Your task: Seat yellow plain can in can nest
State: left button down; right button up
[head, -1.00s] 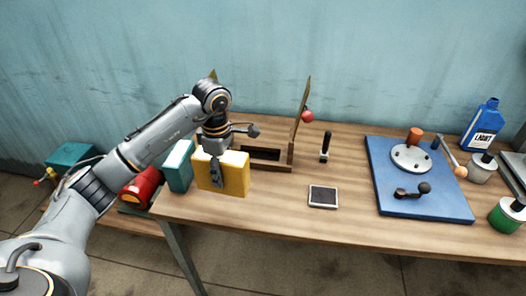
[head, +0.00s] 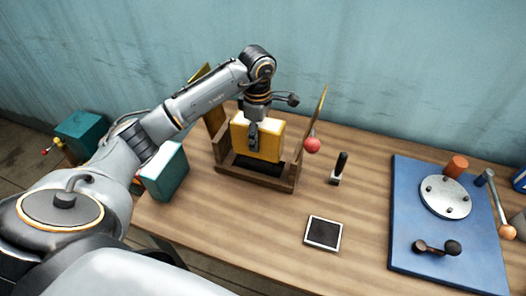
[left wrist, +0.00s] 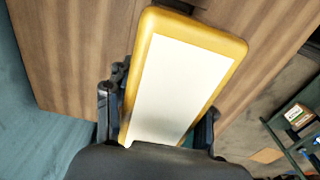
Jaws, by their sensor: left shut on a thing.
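The yellow plain can (head: 268,138), a box-shaped can with a pale top, is upright in my left gripper (head: 252,136). The left wrist view shows its white top and yellow rim (left wrist: 185,75) between the two fingers of the gripper (left wrist: 157,122). The can nest (head: 250,181) is a wooden frame with a raised flap on each side. The can is over the nest's opening, between the flaps, and hides part of it. I cannot tell whether its bottom touches the nest. My right gripper is not in view.
A teal can (head: 165,172) stands left of the nest. A red ball knob (head: 312,145) is at the right flap, with a black-handled tool (head: 339,168) beside it. A dark square pad (head: 323,233) lies in front. A blue board (head: 440,240) with fittings is at right.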

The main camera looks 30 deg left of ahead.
aim_at(259, 153)
pick_arm(q)
notch_tip(259, 153, down, 3)
jog(key=shift+f+p, duration=0.1)
jog(key=shift+p, duration=0.25)
jog(key=shift+f, duration=0.3)
notch_tip(259, 153, down, 3)
jog(key=shift+r+p, duration=0.1)
jog(key=shift+p, duration=0.45)
jog(key=shift+f, duration=0.35)
jog(key=shift+c, duration=2.4)
grip_release()
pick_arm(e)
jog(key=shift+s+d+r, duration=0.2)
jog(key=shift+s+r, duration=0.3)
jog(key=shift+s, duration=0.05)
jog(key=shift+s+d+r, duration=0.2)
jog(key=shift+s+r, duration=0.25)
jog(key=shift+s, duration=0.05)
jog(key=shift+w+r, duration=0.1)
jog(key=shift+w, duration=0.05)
